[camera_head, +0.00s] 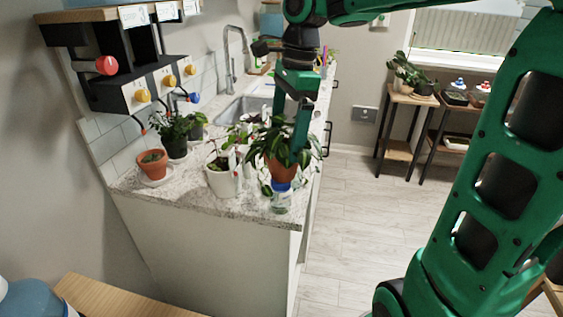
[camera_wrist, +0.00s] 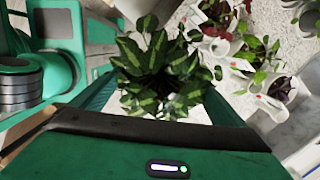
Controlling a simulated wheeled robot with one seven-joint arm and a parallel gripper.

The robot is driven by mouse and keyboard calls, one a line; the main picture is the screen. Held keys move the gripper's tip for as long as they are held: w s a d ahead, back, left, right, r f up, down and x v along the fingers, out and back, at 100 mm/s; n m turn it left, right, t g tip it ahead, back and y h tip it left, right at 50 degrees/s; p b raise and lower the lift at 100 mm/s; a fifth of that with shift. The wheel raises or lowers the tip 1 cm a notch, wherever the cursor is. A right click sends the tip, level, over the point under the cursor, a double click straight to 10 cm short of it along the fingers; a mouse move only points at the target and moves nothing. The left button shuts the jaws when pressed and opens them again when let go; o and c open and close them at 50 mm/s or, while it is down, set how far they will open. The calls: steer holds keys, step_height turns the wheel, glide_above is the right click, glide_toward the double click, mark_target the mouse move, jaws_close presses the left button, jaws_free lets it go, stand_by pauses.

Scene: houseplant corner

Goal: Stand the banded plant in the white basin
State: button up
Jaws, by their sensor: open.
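A leafy plant with pale-banded green leaves in a terracotta pot (camera_head: 281,170) is at the front right of the counter. In the wrist view its leaves (camera_wrist: 155,72) fill the space between the fingers and hide its pot. My gripper (camera_head: 292,140) points down at this plant, with a green finger beside the leaves. It is open, its fingers on either side of the foliage in the wrist view (camera_wrist: 155,92). A white container (camera_head: 221,182) with a small plant in it stands to the left; I cannot tell if this is the white basin.
A small terracotta pot on a saucer (camera_head: 153,165) and a dark-potted plant (camera_head: 175,146) stand at left. A metal sink (camera_head: 240,108) lies behind.

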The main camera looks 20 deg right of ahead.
mark_target(283, 152)
steer(key=shift+a+f, duration=0.15)
steer(key=shift+f, duration=1.05)
steer(key=shift+a+f, duration=0.15)
steer(key=shift+f, duration=1)
steer(key=c, duration=1.6)
